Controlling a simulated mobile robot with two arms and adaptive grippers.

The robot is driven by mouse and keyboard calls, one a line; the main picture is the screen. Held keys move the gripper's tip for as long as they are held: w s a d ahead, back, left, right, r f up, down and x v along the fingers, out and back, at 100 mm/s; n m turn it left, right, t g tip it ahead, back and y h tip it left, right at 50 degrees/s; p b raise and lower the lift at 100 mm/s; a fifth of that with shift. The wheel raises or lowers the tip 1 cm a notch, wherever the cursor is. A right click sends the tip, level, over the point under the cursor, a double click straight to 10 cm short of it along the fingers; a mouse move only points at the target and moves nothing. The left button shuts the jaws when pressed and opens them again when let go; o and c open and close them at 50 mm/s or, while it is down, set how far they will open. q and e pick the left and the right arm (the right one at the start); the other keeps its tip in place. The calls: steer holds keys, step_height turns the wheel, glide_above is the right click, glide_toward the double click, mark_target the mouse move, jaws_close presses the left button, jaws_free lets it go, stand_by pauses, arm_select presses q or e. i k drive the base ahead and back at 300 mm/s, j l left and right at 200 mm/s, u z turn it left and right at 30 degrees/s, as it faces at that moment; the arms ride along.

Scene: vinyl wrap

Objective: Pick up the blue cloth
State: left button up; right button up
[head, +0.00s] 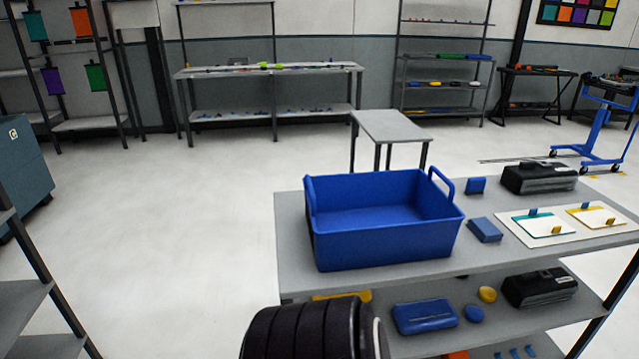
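A small blue folded, block-like piece (485,229) lies flat on the grey table top, just right of the blue bin; it may be the blue cloth. A flat blue piece (425,316) lies on the shelf below, and I cannot tell whether it is cloth or a case. A smaller blue block (476,185) stands behind the folded piece. Neither of my grippers shows in the head view.
An open blue bin (382,246) with a raised handle fills the table's left part. Black devices (539,177) and a white board (517,229) are at right. A dark ribbed round shape (305,332) blocks the lower front. The floor at left is clear.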

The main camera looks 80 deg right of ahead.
mark_target(482, 229)
steer(key=z, duration=3.7)
steer(key=i+l+u, duration=0.1)
steer(key=l+u, duration=0.6)
steer(key=l, duration=0.15)
steer(key=l+u, duration=0.35)
steer(key=i+l, duration=0.05)
steer(key=l, duration=0.05)
